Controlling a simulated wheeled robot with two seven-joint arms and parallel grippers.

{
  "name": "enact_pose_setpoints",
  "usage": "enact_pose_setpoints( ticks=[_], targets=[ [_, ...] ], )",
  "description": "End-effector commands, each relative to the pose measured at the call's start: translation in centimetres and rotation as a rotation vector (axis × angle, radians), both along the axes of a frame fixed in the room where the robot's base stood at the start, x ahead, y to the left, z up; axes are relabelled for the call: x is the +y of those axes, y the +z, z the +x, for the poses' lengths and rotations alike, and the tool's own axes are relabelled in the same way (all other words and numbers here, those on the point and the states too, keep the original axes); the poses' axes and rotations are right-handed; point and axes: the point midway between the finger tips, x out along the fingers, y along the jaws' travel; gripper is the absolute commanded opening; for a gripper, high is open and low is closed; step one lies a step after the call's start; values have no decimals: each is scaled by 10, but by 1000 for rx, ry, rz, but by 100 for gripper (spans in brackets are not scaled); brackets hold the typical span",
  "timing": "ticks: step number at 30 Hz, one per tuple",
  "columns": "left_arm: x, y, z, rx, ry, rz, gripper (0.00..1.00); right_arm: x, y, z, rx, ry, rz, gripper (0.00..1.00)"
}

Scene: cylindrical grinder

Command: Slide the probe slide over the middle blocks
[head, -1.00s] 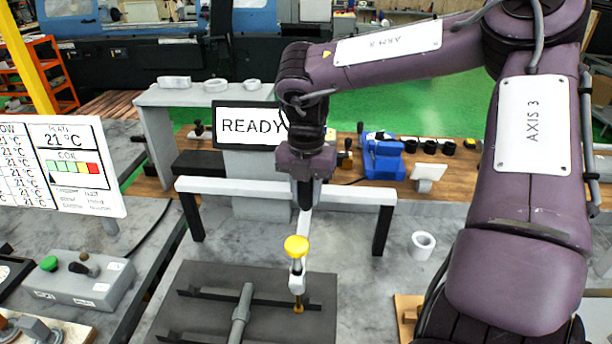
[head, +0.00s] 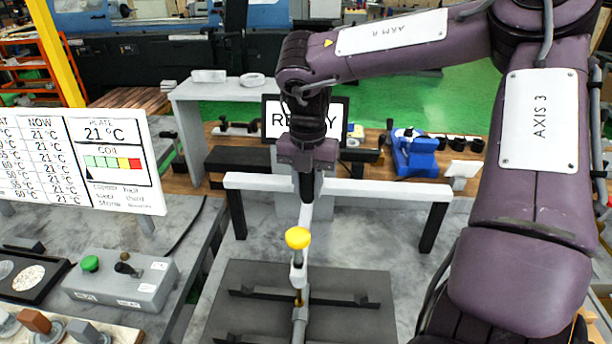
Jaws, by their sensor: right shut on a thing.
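The brass tip is in line with a grey round bar (head: 300,322) on the dark plate (head: 240,318). Dark strips cross this plate; I cannot make out separate middle blocks on it. My left gripper is out of view.
A READY screen (head: 334,108) stands behind the rail. A blue device (head: 415,155) stands at the back right. A temperature board (head: 95,160), a control box with a green button (head: 125,279) and small blocks (head: 35,321) are at the left. The grey table right of the plate is clear.

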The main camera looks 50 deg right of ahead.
Motion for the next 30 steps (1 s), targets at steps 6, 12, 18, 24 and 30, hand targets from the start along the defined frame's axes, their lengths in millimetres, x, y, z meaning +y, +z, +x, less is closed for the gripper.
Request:
enact_pose_setpoints(
  ticks=[6, 12, 18, 24, 30],
  targets=[
    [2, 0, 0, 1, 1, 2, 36, -1, 1, 1, -4, 0, -1, 47],
    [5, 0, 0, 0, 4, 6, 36, 0, 1, 0, -1, 0, 0, 50],
    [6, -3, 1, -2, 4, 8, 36, -1, 7, 1, -4, 1, -3, 50],
    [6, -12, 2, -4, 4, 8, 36, -1, 39, 1, -6, -2, -5, 50],
    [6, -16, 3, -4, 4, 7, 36, -1, 68, 1, -4, -1, -3, 50]
  ],
)
